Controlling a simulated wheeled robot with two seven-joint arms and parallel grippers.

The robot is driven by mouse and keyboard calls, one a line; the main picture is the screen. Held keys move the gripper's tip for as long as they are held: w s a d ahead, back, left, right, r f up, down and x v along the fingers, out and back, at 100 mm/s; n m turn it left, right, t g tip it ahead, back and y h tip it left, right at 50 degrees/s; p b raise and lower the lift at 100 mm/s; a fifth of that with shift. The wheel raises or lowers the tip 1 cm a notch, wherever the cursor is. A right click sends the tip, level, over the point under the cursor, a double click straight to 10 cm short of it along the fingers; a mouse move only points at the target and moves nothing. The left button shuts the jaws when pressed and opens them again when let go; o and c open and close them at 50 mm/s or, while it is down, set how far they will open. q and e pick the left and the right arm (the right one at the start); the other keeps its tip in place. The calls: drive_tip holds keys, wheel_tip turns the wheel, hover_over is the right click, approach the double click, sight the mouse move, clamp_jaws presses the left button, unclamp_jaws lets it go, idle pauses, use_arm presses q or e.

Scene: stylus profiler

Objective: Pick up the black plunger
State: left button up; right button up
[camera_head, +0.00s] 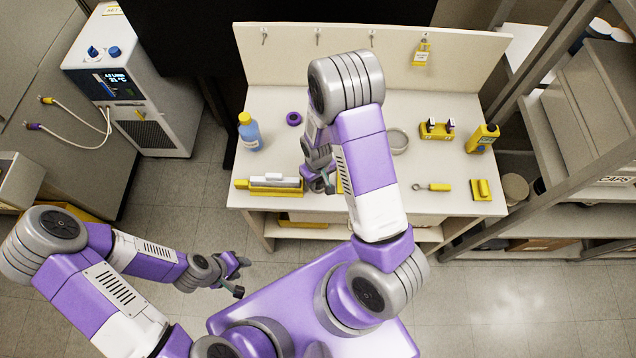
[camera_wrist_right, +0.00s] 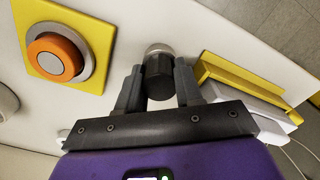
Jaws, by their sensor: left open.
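The black plunger (camera_wrist_right: 159,78) shows in the right wrist view as a short dark cylinder with a silvery end, between the two fingers of my right gripper (camera_wrist_right: 158,84). The fingers lie close along both its sides; I cannot tell whether they press on it. In the head view my right gripper (camera_head: 325,180) is over the front part of the table, and the plunger cannot be made out there behind the hand and arm. My left gripper (camera_head: 238,276) is open and empty, in front of the table and away from it.
A yellow plate with an orange button (camera_wrist_right: 56,55) lies left of the plunger in the wrist view; a yellow holder (camera_wrist_right: 255,78) is close on its right.

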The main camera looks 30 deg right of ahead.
clamp_jaws()
wheel_tip(320, 180, up, 10)
drive_tip(key=shift+r+p, duration=0.1)
drive_tip(key=shift+p, duration=0.7)
drive_tip(key=shift+o, duration=0.7)
unclamp_jaws()
clamp_jaws()
